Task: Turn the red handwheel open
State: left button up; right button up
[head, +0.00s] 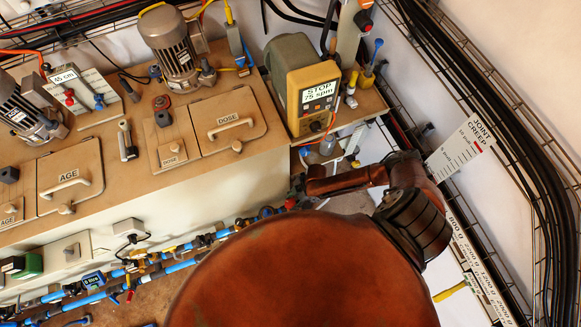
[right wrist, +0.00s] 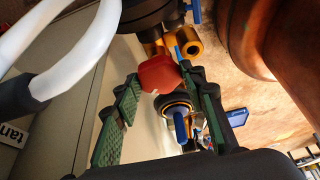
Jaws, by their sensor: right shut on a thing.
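The red handwheel (right wrist: 160,72) shows in the right wrist view between the fingertips of my right gripper (right wrist: 161,76), and the gripper is shut on it. Both green-padded fingers reach it from either side. Brass fittings (right wrist: 186,45) are just behind it. In the head view my right gripper (head: 298,190) is at the end of my rust-coloured arm, low in front of the cabinet, at the pipe run. There the wheel is small and mostly hidden by the gripper, so its turn angle cannot be told. My left gripper is not in view.
Pipes with blue sections (head: 180,266) run along the cabinet's foot. A yellow-fronted gauge box (head: 312,92) stands on the bench above. In the right wrist view, white hoses (right wrist: 75,62) pass close on the left and a blue-handled valve (right wrist: 180,127) is below the wheel.

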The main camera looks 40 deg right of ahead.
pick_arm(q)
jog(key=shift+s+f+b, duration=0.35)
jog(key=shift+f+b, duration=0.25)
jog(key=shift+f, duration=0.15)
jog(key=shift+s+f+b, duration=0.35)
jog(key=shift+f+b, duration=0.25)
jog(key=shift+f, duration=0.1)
pick_arm(e)
jog(key=shift+s+f+n+g, duration=0.15)
jog(key=shift+n+g, duration=0.25)
jog(key=shift+n, duration=0.6)
jog(key=o, duration=1.2)
jog(key=shift+w, duration=0.2)
jog(key=shift+c, duration=0.2)
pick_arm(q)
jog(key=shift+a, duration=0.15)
pick_arm(e)
jog(key=shift+r, duration=0.25)
